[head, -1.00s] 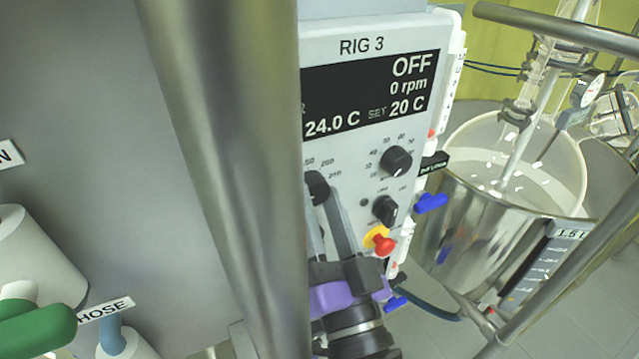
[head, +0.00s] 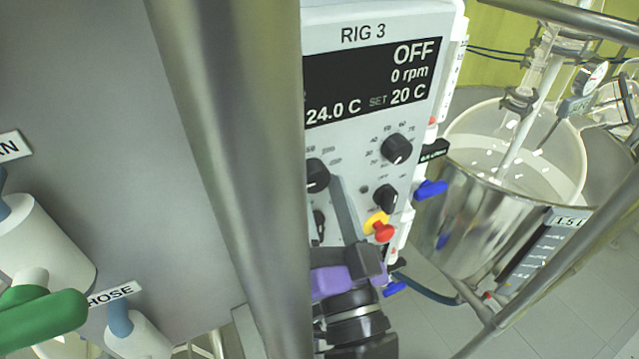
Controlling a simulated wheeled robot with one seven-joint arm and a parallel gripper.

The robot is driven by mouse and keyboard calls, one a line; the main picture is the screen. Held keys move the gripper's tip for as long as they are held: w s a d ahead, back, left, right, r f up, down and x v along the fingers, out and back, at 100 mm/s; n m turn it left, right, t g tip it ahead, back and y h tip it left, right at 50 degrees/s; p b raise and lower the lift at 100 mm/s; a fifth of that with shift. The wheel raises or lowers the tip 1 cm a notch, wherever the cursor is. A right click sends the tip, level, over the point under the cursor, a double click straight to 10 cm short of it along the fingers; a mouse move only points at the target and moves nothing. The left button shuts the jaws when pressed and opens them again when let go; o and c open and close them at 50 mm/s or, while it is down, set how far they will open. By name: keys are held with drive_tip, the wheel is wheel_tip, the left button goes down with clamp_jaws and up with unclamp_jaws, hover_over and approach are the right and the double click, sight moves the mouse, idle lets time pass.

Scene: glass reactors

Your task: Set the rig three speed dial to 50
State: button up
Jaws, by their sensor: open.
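The rig three control panel (head: 385,20) carries a dark display (head: 345,95) reading OFF, 0 rpm, 24.0 C and SET 20 C. A black knob (head: 316,175) sits below the display at left, partly cut off by a pole. A second black knob (head: 397,148) with a numbered scale is at right, its marks including 40, 50 and 60. A smaller black knob (head: 385,198) is below it. Which knob sets speed is not clearly readable. My gripper (head: 329,212) is open in front of the panel's lower left. One finger reaches up just right of the left knob; the other is mostly hidden.
A thick metal pole (head: 235,160) stands close, hiding the panel's left side. A red button (head: 383,232) on yellow and a blue handle (head: 430,189) lie right of my gripper. A steel vessel (head: 480,220) stands at right. A green handle (head: 45,313) is at lower left.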

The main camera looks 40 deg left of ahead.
wheel_tip(320, 180, up, 20)
drive_tip(key=shift+p, duration=0.7)
idle(0.4)
